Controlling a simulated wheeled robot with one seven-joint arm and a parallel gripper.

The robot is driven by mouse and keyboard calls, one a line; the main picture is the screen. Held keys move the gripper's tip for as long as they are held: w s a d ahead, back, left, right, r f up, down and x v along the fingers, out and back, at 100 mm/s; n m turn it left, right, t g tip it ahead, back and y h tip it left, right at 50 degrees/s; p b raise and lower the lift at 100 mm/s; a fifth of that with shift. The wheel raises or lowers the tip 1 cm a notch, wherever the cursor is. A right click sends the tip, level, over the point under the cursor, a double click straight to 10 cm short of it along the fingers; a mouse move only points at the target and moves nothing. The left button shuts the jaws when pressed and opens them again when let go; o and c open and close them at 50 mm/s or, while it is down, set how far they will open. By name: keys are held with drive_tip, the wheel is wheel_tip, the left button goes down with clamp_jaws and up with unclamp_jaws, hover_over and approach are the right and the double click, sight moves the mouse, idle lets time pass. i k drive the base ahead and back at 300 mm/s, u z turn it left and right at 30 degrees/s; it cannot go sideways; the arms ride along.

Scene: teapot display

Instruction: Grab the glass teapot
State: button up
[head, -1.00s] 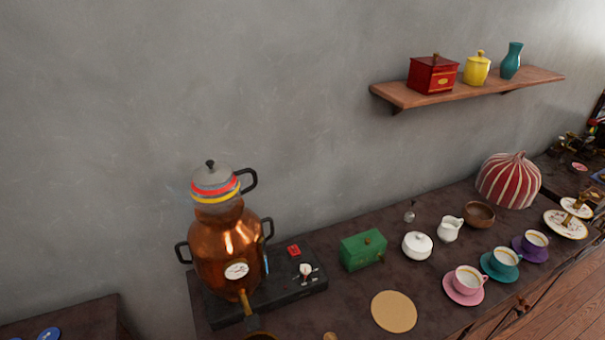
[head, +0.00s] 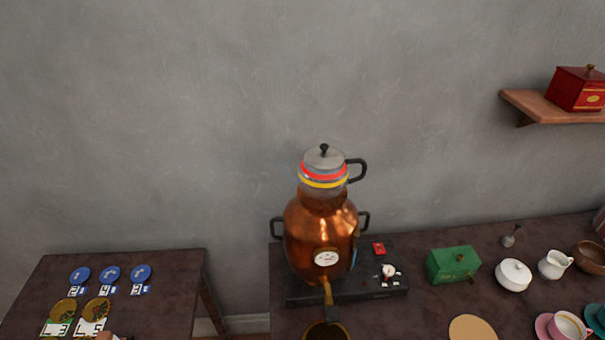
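The glass teapot (head: 322,173) sits on top of the copper samovar (head: 320,235), near the middle of the head view. It is see-through grey with a red and a yellow band, a dark knob on its lid and a black handle on its right side. The samovar has two dark side handles, a round white gauge and a spout at the front. It stands on a black base with controls (head: 388,273).
A green box (head: 453,264), a white lidded bowl (head: 513,275), a white jug (head: 554,264) and cups stand to the right on the dark counter. A wooden shelf (head: 545,107) holds a red box. A separate table (head: 160,265) with blue and gold discs is at left.

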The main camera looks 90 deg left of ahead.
sight(320, 187)
drive_tip(key=k, duration=0.95)
drive_tip(key=u, duration=1.55)
